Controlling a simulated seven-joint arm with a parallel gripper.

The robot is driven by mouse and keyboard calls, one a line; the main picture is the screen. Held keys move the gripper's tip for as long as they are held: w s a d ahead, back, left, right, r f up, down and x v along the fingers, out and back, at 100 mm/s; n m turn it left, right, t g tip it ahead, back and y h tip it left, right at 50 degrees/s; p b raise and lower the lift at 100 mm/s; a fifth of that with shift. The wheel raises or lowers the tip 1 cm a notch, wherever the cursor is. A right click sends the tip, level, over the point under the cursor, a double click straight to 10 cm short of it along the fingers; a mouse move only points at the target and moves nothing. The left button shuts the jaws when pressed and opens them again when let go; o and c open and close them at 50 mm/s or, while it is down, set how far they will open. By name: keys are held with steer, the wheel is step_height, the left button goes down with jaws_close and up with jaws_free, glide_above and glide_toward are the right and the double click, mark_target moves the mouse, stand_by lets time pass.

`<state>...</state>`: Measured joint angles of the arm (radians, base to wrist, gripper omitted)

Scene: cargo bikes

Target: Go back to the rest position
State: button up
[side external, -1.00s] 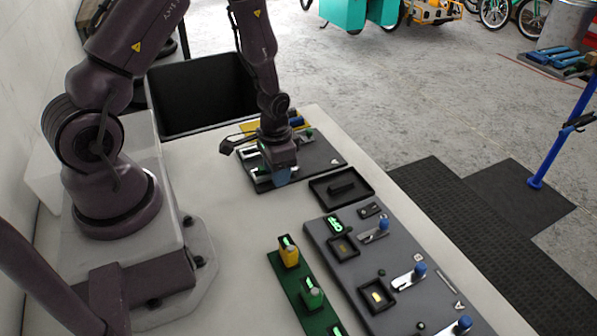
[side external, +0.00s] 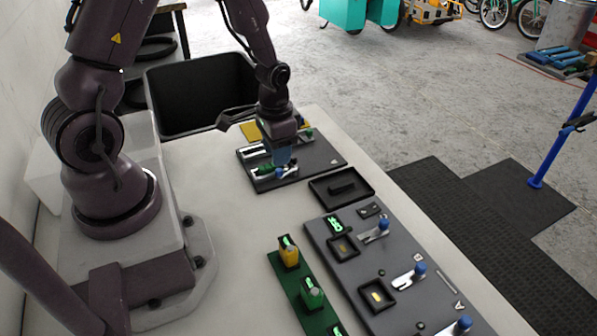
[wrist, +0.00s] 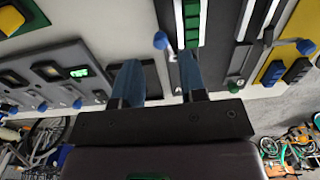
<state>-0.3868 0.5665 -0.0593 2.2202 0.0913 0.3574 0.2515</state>
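My gripper (side external: 281,158) is just above the dark panel (side external: 318,156) at the far end of the table. Its two blue fingers stand apart in the wrist view (wrist: 159,62), with nothing held between them. Below the fingertips, a blue-knobbed lever (side external: 281,173) and a green block (side external: 265,169) sit on the panel. The blue knob (wrist: 160,40) and the ribbed green block (wrist: 192,22) also show in the wrist view, close to the fingertips.
A black tray (side external: 367,191) lies beside the panel. A larger grey board (side external: 345,270) with blue-knobbed levers and a green strip (side external: 291,288) lie nearer. A black bin (side external: 200,125) stands behind the table. Bare table top (side external: 225,225) lies left of the boards.

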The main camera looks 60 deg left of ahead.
steer(key=shift+r, duration=0.9)
steer(key=s+d+r+t, duration=0.2)
steer(key=s+d+r, duration=0.1)
steer(key=r, duration=0.5)
steer(key=s+d+r+t, duration=0.1)
steer(key=s+d+r, duration=0.2)
steer(key=r, duration=0.5)
steer(key=s+d+r+t, duration=0.2)
steer(key=s+d+r, duration=0.2)
steer(key=r, duration=0.4)
steer(key=shift+d+r+t, duration=0.15)
steer(key=shift+r+t, duration=0.15)
steer(key=shift+r, duration=0.05)
